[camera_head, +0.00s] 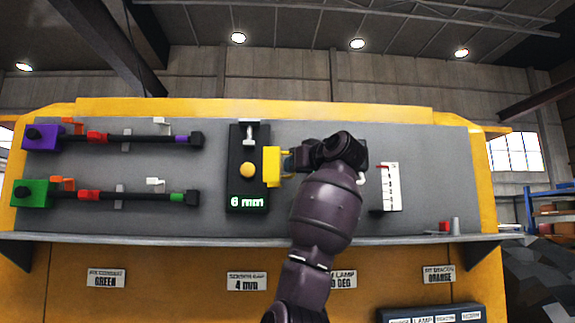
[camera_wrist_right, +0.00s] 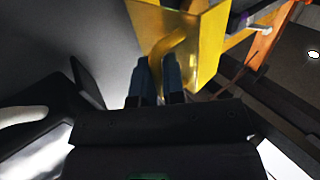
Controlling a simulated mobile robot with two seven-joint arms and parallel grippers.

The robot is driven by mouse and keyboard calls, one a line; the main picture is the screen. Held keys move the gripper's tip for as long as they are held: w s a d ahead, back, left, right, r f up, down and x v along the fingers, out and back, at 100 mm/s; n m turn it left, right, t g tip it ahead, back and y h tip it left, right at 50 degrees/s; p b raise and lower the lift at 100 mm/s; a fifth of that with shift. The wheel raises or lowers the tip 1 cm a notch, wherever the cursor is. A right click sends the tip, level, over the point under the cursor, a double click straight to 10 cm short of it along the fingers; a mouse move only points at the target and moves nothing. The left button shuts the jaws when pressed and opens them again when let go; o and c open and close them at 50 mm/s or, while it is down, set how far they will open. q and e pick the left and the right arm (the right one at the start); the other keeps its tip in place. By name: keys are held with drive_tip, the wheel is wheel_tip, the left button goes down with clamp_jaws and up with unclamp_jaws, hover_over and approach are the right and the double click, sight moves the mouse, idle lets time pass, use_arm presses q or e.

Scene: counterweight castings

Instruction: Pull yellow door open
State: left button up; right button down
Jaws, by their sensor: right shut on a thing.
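The yellow door (camera_head: 271,167) shows as a small upright yellow plate at the right edge of a black panel (camera_head: 235,188) on the grey board. In the right wrist view the yellow door (camera_wrist_right: 207,45) fills the top middle, with a bent yellow handle (camera_wrist_right: 170,48) on it. My right gripper (camera_head: 288,163) is just right of the door, its fingers partly hidden by the wrist. In the wrist view the fingers (camera_wrist_right: 158,80) are closed on the handle. How far the door stands open cannot be told. My left gripper is not in view.
The black panel carries a yellow knob (camera_head: 247,170), a silver fitting (camera_head: 248,135) and a "6 mm" display. A purple block (camera_head: 42,137) and a green block (camera_head: 32,194) with black rods are at left. A white scale (camera_head: 391,186) is right of my arm. A ledge (camera_head: 150,238) runs below.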

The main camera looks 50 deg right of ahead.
drive_tip(key=shift+s+d, duration=0.1)
drive_tip(key=shift+d, duration=0.7)
drive_tip(key=c, duration=1.2)
unclamp_jaws()
drive_tip(key=shift+s+a+b, duration=0.3)
drive_tip(key=shift+s+b, duration=0.15)
drive_tip(key=shift+s, duration=1.3)
drive_tip(key=shift+s+a+b, duration=0.25)
drive_tip(key=shift+s+b, duration=0.2)
drive_tip(key=shift+s, duration=1.3)
drive_tip(key=shift+s+a+b, duration=0.3)
drive_tip(key=shift+s+b, duration=0.15)
drive_tip(key=shift+s, duration=1.3)
